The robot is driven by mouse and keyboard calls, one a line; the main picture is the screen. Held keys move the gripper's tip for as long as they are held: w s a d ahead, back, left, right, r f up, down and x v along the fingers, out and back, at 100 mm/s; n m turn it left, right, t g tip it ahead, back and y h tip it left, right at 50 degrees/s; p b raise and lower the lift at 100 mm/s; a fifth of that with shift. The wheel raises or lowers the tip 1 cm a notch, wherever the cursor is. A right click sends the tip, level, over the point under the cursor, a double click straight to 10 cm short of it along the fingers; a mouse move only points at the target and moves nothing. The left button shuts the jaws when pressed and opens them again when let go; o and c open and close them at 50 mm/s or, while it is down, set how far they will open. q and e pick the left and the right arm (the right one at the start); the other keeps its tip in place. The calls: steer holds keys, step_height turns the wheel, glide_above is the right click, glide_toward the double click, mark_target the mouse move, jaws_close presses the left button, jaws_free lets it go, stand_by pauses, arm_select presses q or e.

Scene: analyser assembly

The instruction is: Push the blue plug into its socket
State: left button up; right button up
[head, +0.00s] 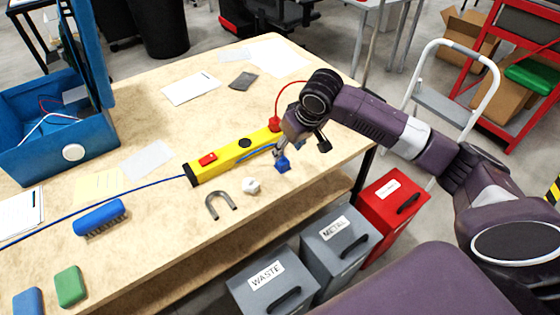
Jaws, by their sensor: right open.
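The blue plug (283,165) is on the wooden table, just in front of the right end of the yellow analyser (228,155). A blue cable runs along the yellow body toward it. A red plug (275,125) with a red cable sits at the analyser's far right end. My right gripper (301,149) is open, with one finger right above the blue plug and the other out to the right. I cannot tell whether the finger touches the plug. The blue plug's socket cannot be made out; the gripper and arm cover part of that area. My left gripper is not in view.
A white knob-like part (251,186) and a grey horseshoe magnet (220,206) lie in front of the analyser. A blue brush (99,217) and an open blue box (50,130) are at left. Bins (335,240) stand below the front edge. The table behind is mostly clear.

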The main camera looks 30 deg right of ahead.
mark_target(283, 160)
steer(key=shift+x, duration=1.25)
steer(key=x, duration=0.5)
steer(key=shift+s+f+p, duration=0.1)
steer(key=shift+f+p, duration=0.1)
steer(key=shift+p, duration=0.15)
steer(key=c, duration=1.2)
